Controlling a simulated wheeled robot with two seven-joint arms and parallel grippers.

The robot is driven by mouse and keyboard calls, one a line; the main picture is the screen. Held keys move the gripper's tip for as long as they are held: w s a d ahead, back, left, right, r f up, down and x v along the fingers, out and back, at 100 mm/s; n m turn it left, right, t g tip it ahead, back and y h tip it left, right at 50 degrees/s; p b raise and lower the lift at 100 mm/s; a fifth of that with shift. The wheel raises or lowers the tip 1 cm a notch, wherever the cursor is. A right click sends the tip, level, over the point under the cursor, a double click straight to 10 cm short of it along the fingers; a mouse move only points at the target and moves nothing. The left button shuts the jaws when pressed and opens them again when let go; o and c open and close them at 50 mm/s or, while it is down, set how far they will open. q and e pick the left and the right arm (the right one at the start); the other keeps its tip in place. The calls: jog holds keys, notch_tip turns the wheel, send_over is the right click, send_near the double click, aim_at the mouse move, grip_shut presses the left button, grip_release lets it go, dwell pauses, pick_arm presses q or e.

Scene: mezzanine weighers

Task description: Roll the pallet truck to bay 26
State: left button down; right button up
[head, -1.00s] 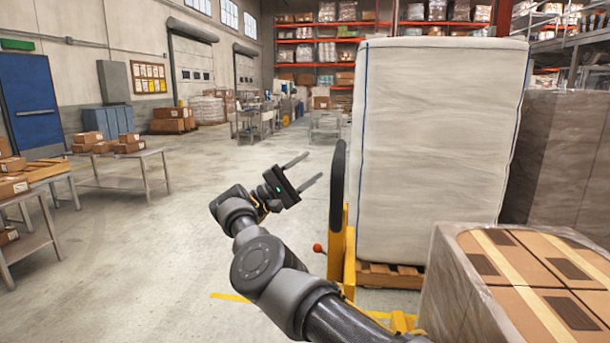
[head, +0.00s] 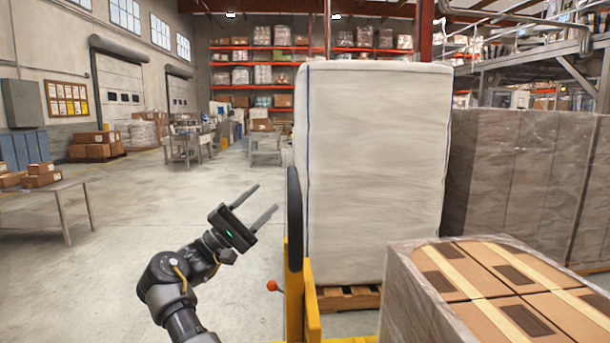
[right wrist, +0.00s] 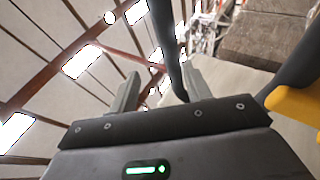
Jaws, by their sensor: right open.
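The pallet truck shows in the head view as a yellow mast (head: 294,305) with an upright black handle (head: 294,220) and a red-knobbed lever (head: 273,286). Its lower part is largely hidden. My right gripper (head: 267,197) is open and empty, just left of the handle's upper part, with its fingers pointing up and right. In the right wrist view, its spread fingers (right wrist: 158,78) have a dark bar (right wrist: 168,45) showing between them, seemingly part of the handle. I cannot tell whether it touches a finger. My left gripper is out of view. No number for bay 26 is readable.
A tall white-wrapped load (head: 375,170) stands on a wooden pallet (head: 348,300) just beyond the truck. Wrapped cartons (head: 500,290) are close at right, with grey wrapped stacks (head: 520,180) behind. A table (head: 50,195) stands at left. Open floor (head: 150,220) lies left of the truck.

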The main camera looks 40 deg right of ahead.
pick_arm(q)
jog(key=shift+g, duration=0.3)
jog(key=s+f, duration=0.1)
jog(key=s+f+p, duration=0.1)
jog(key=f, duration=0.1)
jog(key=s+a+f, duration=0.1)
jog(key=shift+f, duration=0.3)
pick_arm(e)
jog(key=s+d+r+t, duration=0.1)
jog(key=d+r, duration=0.4)
jog(key=d, duration=0.5)
jog(key=shift+s+d+r+n+t+y, duration=0.15)
jog(key=shift+s+d+n+t+y, duration=0.15)
jog(key=shift+s+y, duration=0.1)
jog(key=shift+c, duration=0.2)
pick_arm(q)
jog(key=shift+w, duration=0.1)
pick_arm(e)
grip_shut()
